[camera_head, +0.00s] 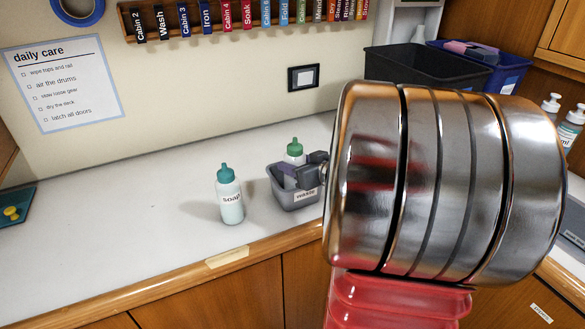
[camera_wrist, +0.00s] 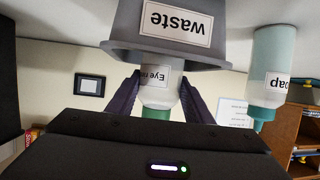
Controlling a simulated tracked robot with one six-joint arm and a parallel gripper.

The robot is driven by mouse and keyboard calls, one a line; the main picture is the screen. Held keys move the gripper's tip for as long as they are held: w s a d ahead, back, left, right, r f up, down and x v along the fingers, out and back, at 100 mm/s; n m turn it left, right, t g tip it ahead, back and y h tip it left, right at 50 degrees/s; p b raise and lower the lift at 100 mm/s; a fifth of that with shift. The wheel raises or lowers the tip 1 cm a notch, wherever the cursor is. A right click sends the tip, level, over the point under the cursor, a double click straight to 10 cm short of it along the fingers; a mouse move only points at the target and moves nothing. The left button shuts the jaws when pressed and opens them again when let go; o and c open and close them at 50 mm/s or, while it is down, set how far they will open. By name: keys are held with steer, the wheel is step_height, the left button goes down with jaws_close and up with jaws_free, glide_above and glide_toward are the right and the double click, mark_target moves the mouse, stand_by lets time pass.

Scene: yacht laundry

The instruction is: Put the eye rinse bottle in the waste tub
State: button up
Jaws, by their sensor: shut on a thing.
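The eye rinse bottle is white with a green cap (camera_head: 294,147). In the head view it stands about upright at the waste tub's opening, its lower part hidden by my gripper and the tub. My gripper (camera_head: 303,174) is shut on it. The grey waste tub (camera_head: 283,194) with its white label stands on the counter. In the wrist view, which is upside down, the bottle (camera_wrist: 158,96) with its "Eye" label is between my two fingers (camera_wrist: 158,98), and the wall of the tub (camera_wrist: 125,35) hides its far end. I cannot tell whether it touches the tub's floor.
A soap bottle (camera_head: 229,197) with a teal cap stands just left of the tub. A black bin (camera_head: 405,65) and a blue bin (camera_head: 508,78) are at the back right. A teal tray (camera_head: 20,205) is at far left. The counter (camera_head: 120,235) between is clear.

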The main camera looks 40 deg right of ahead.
steer(key=shift+f, duration=0.5)
steer(key=shift+f, duration=0.15)
steer(key=o, duration=1.3)
steer(key=v, duration=1.2)
